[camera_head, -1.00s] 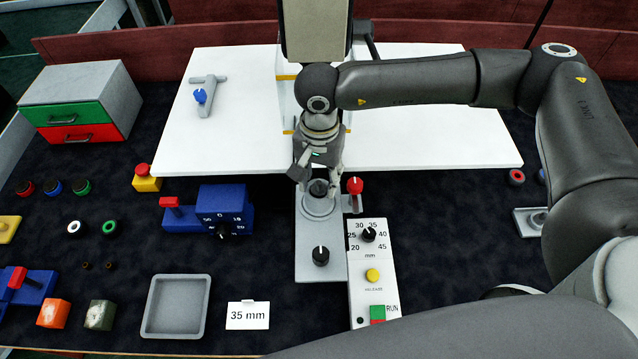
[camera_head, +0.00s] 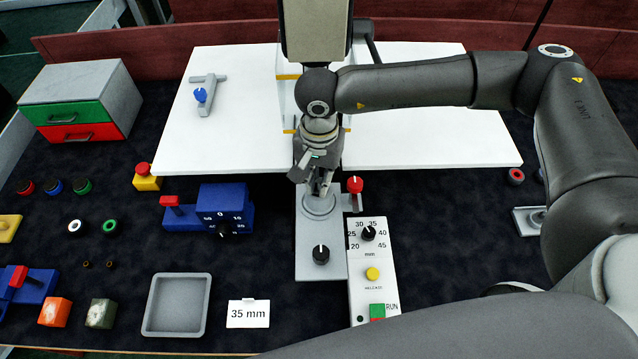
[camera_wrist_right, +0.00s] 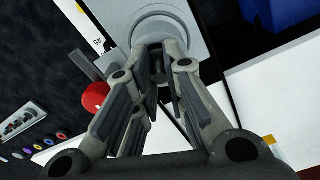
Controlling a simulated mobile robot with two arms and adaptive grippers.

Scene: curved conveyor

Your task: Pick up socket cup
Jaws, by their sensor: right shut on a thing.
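My right gripper (camera_head: 322,186) points down over the round grey seat (camera_head: 319,207) of the grey fixture plate. Its fingers are close together, shut on a small dark piece, which I take to be the socket cup. The fingers hide most of the piece, so its shape and whether it touches the seat cannot be told. In the right wrist view the fingertips of the right gripper (camera_wrist_right: 160,62) meet in front of the round seat (camera_wrist_right: 160,28). My left gripper is not in view.
A red-knobbed lever (camera_head: 355,185) stands close to the right of the gripper. A black knob (camera_head: 321,254) is on the plate's front part. A blue dial unit (camera_head: 226,207) stands to the left, and a white control panel (camera_head: 373,295) to the right. A grey tray (camera_head: 177,305) is empty.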

